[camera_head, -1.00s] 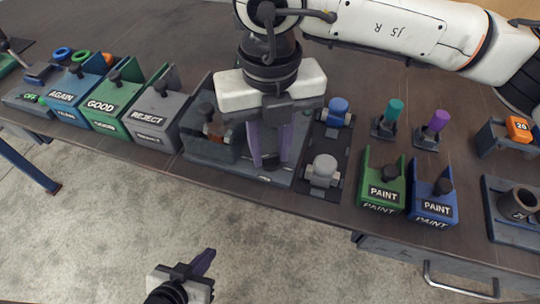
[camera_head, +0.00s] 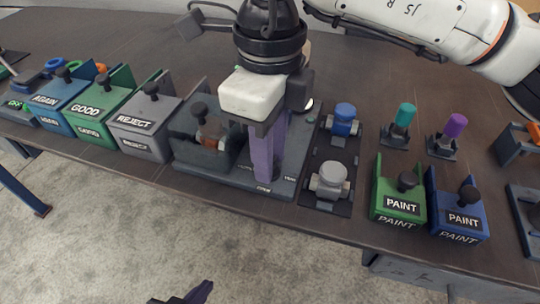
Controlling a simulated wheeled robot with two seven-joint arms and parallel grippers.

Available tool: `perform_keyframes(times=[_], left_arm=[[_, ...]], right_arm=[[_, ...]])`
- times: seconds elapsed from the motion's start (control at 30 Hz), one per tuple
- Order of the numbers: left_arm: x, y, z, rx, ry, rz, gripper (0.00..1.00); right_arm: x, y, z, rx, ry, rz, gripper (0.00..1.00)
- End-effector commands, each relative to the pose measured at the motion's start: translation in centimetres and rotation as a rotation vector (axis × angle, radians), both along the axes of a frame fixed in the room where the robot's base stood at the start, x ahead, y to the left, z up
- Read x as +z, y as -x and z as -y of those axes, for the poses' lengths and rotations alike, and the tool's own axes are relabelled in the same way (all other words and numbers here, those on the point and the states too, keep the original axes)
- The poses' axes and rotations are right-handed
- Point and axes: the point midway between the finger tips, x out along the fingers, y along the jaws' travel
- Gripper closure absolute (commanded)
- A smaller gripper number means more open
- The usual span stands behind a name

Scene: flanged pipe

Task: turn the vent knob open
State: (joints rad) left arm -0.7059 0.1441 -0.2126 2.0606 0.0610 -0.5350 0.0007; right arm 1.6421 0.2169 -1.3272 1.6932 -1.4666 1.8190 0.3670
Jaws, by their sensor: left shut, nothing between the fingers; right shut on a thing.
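My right gripper (camera_head: 266,176) reaches down from above onto the front of the dark grey test station (camera_head: 225,182). Its purple fingers are shut at the station's base, beside small front labels. The vent knob is hidden by the fingers; they appear to be closed on it, and its angle cannot be read. My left gripper (camera_head: 196,294) is at the bottom edge, over the floor in front of the table, mostly out of frame. It is shut and empty.
Left of the station stand the grey REJECT bin (camera_head: 145,125), green GOOD bin (camera_head: 97,108) and blue AGAIN bin (camera_head: 57,104). Right are a blue-topped valve (camera_head: 344,118), a grey-topped valve (camera_head: 331,180), and green (camera_head: 400,203) and blue (camera_head: 458,212) PAINT boxes.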

Motion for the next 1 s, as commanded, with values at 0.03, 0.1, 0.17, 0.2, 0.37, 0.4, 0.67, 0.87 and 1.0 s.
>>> perform_keyframes(times=[0.03,0.1,0.17,0.2,0.37,0.4,0.67,0.87,1.0], left_arm=[[-0.11,-0.06,-0.03,0.0,0.0,0.003,1.0],[-0.1,-0.13,-0.03,0.0,0.0,0.005,1.0],[-0.09,-0.17,-0.03,0.001,0.002,0.007,1.0],[-0.09,-0.19,-0.03,0.001,0.003,0.008,1.0],[-0.18,-0.17,-0.04,0.002,0.005,0.007,1.0],[-0.21,-0.14,-0.03,0.002,0.005,0.007,1.0],[-0.24,-0.06,-0.02,0.003,0.005,0.006,1.0],[-0.24,-0.06,-0.03,0.003,0.005,0.006,1.0],[-0.25,-0.05,-0.02,0.003,0.005,0.006,1.0]], right_arm=[[0.04,-0.06,-0.05,0.025,-0.003,0.003,0.97],[0.06,-0.04,-0.05,0.058,-0.003,0.003,0.97],[0.08,-0.04,-0.05,0.081,-0.002,0.002,0.97],[0.09,-0.04,-0.05,0.095,-0.002,0.002,0.97],[0.13,-0.04,-0.05,0.129,-0.002,0.002,0.97],[0.14,-0.04,-0.05,0.134,-0.002,0.002,0.97],[0.18,-0.05,-0.04,0.143,-0.002,0.003,0.97],[0.18,-0.05,-0.04,0.143,-0.003,0.003,0.73],[0.14,-0.07,-0.03,0.142,-0.002,0.004,0.56]])
